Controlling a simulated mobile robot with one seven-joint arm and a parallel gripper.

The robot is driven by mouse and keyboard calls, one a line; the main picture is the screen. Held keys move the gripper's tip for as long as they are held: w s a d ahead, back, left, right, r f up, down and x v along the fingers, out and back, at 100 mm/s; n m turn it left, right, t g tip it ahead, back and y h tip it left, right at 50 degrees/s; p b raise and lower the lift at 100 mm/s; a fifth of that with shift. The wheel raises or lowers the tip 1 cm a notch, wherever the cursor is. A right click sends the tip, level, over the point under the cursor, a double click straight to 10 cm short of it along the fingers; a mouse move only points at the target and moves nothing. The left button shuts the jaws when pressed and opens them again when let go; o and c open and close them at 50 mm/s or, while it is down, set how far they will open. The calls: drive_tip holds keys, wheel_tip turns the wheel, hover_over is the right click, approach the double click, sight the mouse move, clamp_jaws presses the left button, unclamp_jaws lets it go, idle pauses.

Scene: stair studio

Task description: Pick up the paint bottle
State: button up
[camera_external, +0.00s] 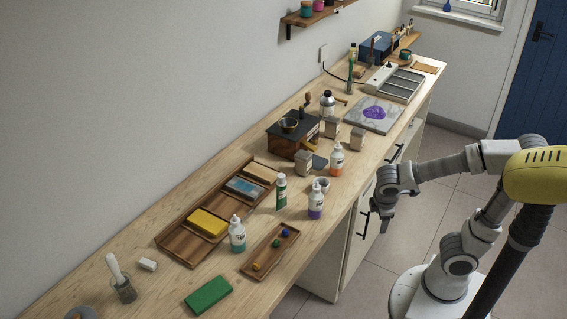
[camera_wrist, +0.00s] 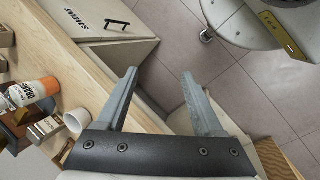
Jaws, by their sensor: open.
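Several small paint bottles stand on the wooden counter in the external view: one with an orange label (camera_external: 337,160), one with a purple label (camera_external: 316,200) and one teal (camera_external: 237,235). A green bottle (camera_external: 281,192) stands among them. Which one the task means cannot be told. My gripper (camera_external: 384,220) is off the counter's front side, to the right of the bottles, pointing down. In the wrist view my gripper (camera_wrist: 160,75) is open, with nothing between its fingers. The orange-labelled bottle (camera_wrist: 32,92) shows at the left edge there, well away from the fingers.
A small white cup (camera_wrist: 77,121) stands near the orange-labelled bottle. A wooden tray (camera_external: 285,237) with small coloured pieces lies near the counter's front edge. A green block (camera_external: 208,295) lies in front. Cabinet doors (camera_external: 362,215) face my arm below the counter.

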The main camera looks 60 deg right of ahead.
drive_tip(key=w+a+r+n+h+p, duration=0.1)
drive_tip(key=w+n+h+p, duration=0.1)
drive_tip(key=w+n+h, duration=0.25)
drive_tip(key=n+t+h+p, duration=0.55)
drive_tip(key=n+t, duration=0.45)
drive_tip(key=n, duration=0.4)
approach(315, 193)
drive_tip(key=shift+h, duration=0.3)
drive_tip(key=b+x, duration=0.1)
drive_tip(key=x, duration=0.3)
drive_tip(key=b+x, duration=0.1)
drive_tip(key=x, duration=0.4)
drive_tip(key=shift+f, duration=0.2)
drive_tip(key=shift+b+x, duration=0.4)
drive_tip(key=shift+x, duration=2.2)
drive_tip(key=shift+s+d+r, duration=0.1)
drive_tip(key=shift+s, duration=0.1)
clamp_jaws()
